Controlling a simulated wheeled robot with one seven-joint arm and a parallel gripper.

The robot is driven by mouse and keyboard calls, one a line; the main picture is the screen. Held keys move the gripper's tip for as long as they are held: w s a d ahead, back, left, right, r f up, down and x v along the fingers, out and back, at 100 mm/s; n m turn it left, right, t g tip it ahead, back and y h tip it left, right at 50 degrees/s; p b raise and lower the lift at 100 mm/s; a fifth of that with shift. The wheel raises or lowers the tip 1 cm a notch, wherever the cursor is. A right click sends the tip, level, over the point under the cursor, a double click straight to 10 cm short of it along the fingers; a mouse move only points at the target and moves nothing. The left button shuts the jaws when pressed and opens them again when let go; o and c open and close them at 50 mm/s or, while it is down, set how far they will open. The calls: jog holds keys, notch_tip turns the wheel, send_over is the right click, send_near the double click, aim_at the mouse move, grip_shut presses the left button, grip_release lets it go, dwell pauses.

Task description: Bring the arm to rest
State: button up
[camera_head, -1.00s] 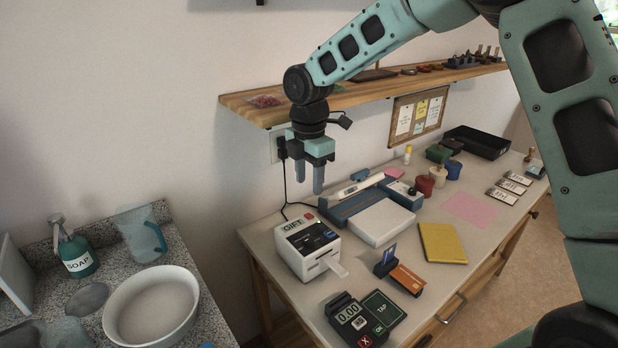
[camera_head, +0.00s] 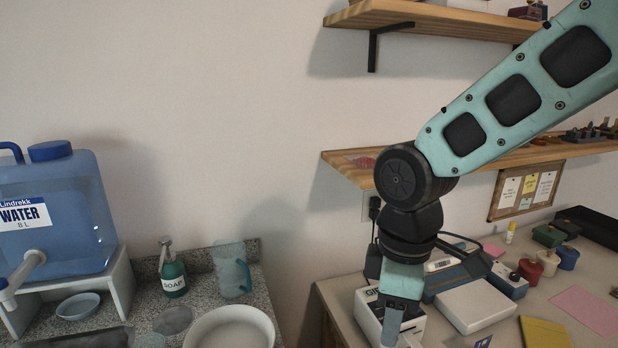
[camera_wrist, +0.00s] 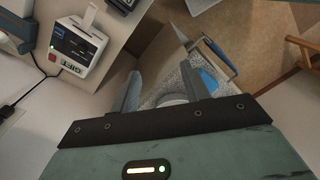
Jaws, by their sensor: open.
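My arm reaches in from the upper right in the head view, teal with dark joints. My gripper (camera_head: 392,322) points down in front of the white GIFT label machine (camera_head: 412,328), partly hiding it. In the wrist view, the two grey fingers of my gripper (camera_wrist: 158,82) stand apart with nothing held between them. There the GIFT machine (camera_wrist: 74,48) is up and left of the fingers, apart from them. The fingers show over the desk's edge and the speckled counter.
A wooden shelf (camera_head: 350,172) is on the wall behind my wrist. The desk (camera_head: 345,298) holds a blue-and-white scale (camera_head: 475,303) and a yellow pad (camera_head: 543,333). On the counter are a white bowl (camera_head: 232,330), a soap bottle (camera_head: 174,278) and a jug (camera_head: 231,272). Bare wall fills the middle left.

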jog(key=s+d+m, duration=0.2)
jog(key=s+m, duration=0.4)
jog(key=s, duration=0.7)
jog(key=shift+s+f+m, duration=0.25)
jog(key=shift+f+m, duration=0.05)
jog(key=shift+f, duration=0.15)
jog(key=shift+d, duration=0.1)
